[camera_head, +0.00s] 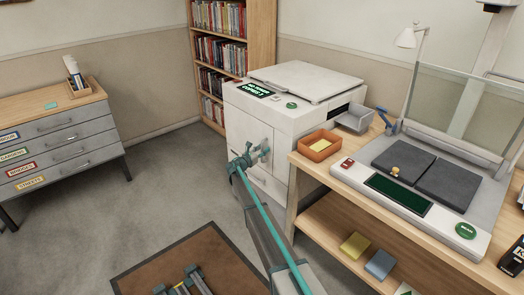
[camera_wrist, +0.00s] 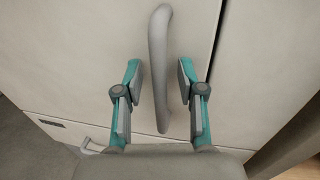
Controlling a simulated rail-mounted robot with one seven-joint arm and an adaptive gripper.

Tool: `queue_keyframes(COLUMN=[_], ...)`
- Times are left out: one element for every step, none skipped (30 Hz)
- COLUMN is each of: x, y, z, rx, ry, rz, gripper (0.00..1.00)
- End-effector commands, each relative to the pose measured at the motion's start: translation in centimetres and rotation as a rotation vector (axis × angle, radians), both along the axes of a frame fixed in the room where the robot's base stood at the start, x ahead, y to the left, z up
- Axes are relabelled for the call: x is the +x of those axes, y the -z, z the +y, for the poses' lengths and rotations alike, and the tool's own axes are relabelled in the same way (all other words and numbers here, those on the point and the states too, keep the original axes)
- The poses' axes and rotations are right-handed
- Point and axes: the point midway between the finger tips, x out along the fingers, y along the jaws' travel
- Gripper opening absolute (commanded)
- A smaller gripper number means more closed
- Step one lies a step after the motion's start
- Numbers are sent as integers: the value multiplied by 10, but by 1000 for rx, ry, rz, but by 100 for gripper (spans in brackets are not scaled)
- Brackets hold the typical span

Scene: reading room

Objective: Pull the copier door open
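The white copier (camera_head: 290,115) stands beside the bookshelf, and its front door (camera_head: 252,135) looks closed. In the wrist view the door's grey vertical handle (camera_wrist: 159,65) shows on the pale door panel (camera_wrist: 90,45). My gripper (camera_head: 254,155) is in front of the copier's front face. In the wrist view my gripper (camera_wrist: 160,85) is open, with one finger on each side of the handle's lower part. A gap shows between the left finger and the handle.
A wooden table (camera_head: 340,235) with a book scanner (camera_head: 420,195) and an orange tray (camera_head: 319,146) stands close to the copier's right. A drawer cabinet (camera_head: 60,140) is at the left. The grey floor (camera_head: 170,180) before the copier is clear.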

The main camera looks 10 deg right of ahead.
Motion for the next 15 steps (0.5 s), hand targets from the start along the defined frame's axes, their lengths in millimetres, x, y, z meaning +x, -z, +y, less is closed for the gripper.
queue_keyframes(x=[0,0,0,0,0,0,0,0,0,0,0,0,0,0,0], y=[0,0,0,0,0,0,0,0,0,0,0,0,0,0,0], z=[0,0,0,0,0,0,0,0,0,0,0,0,0,0,0], rx=[0,0,0,0,0,0,0,0,0,0,0,0,0,0,0], ry=[0,0,0,0,0,0,0,0,0,0,0,0,0,0,0], rz=[0,0,0,0,0,0,0,0,0,0,0,0,0,0,0], gripper=[39,39,39,36,31,24,19,14,7,2,0,0,0,0,0])
